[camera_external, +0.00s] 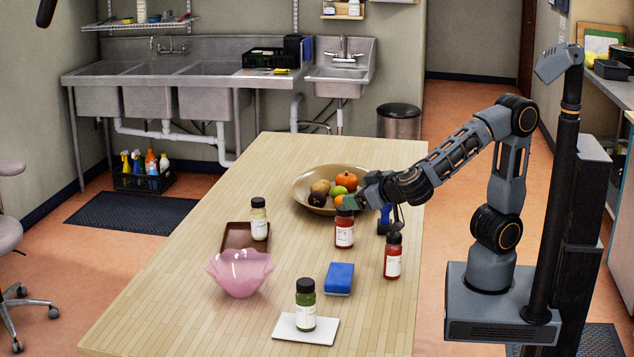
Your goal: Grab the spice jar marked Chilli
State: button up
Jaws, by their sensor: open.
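Labels are too small to read, so I cannot tell which jar is marked Chilli. One red jar with a dark cap (344,234) stands upright on the wooden table (180,310). A second red jar with a dark cap (393,262) stands nearer the table's right edge. A green jar (306,312) stands on a white board, and a pale yellow jar (259,224) stands on a brown tray. My gripper (354,202) is open, at the cap of the first red jar. I cannot tell whether its fingers are around the cap or just above it.
A bowl of fruit (302,194) is just behind my gripper. A small blue object (384,220) stands between the red jars, partly hidden. A blue sponge-like block (339,278), the brown tray (230,236), a pink bowl (240,274) and the white board (286,328) are nearby. The table's front left is clear.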

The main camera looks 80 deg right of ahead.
aim_at(351, 212)
jog(key=f+m, duration=0.1)
jog(key=f, duration=0.1)
jog(key=f+m, duration=0.2)
jog(key=f, duration=0.1)
jog(key=shift+w+d+f+t, duration=0.1)
jog(key=shift+w+f+t, duration=0.15)
jog(key=shift+f+t, duration=0.15)
jog(key=shift+p+x, duration=0.7)
jog(key=shift+x, duration=1.75)
jog(key=shift+r, duration=0.1)
jog(key=c, duration=1.1)
